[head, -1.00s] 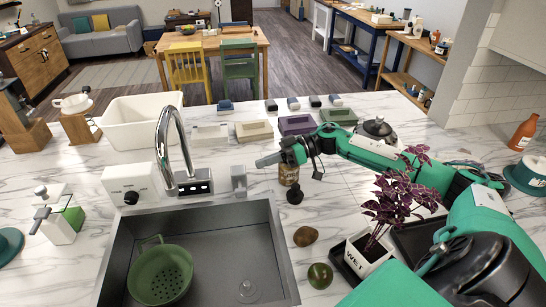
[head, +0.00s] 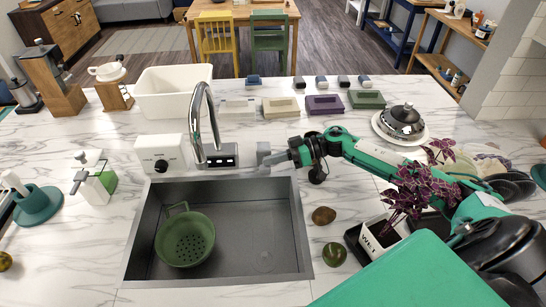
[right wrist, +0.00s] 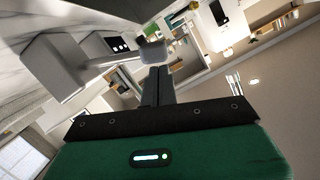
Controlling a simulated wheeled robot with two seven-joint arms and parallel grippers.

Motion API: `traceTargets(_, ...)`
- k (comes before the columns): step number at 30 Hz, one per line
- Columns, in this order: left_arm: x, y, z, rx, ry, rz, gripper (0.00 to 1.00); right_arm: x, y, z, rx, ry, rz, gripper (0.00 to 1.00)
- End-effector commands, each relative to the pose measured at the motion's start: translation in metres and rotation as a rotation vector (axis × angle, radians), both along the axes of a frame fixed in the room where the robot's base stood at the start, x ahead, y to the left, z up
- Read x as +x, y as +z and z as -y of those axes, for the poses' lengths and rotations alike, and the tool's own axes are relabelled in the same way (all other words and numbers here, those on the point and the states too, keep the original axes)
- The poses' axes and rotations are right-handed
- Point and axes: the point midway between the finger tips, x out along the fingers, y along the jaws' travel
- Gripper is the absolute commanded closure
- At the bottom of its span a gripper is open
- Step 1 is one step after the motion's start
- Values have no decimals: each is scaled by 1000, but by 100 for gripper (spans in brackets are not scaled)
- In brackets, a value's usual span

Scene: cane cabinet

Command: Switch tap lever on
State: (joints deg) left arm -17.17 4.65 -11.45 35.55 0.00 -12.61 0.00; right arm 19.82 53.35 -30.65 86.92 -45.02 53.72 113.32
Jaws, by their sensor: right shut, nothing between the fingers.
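The chrome tap (head: 214,118) arches over the back edge of the sink (head: 300,225). Its dark base panel (head: 222,158) stands behind the sink. A small grey block-like piece, seemingly the lever (head: 263,153), is right of the base. My right gripper (head: 275,158) is shut and empty, coming from the right with its tips at the grey piece. I cannot tell whether they touch. In the right wrist view the shut fingers (right wrist: 157,85) point towards a grey end piece (right wrist: 153,51) on a bar beside a larger grey block (right wrist: 58,68). My left gripper is not visible.
A green colander (head: 185,240) sits in the sink. A white box with a dark knob (head: 162,153) stands left of the tap. A potted purple plant (head: 380,243) is close under my right arm. Several coloured boxes and a white bin (head: 173,92) stand behind.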

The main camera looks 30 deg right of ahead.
Motion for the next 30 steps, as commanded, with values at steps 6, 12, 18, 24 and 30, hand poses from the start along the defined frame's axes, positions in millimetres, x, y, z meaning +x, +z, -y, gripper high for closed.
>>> traceTargets(6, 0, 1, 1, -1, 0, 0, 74, -5, -6, -2, -30, 1, 60, 100)
traceTargets(12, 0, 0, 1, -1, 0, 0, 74, -12, -20, -6, -96, 1, 199, 100)
traceTargets(18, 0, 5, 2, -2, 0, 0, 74, -17, -32, -8, -120, 1, 246, 100)
traceTargets(24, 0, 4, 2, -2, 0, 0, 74, -18, -35, -8, -120, 0, 247, 100)
traceTargets(30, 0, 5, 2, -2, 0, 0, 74, -18, -35, -8, -119, 0, 246, 100)
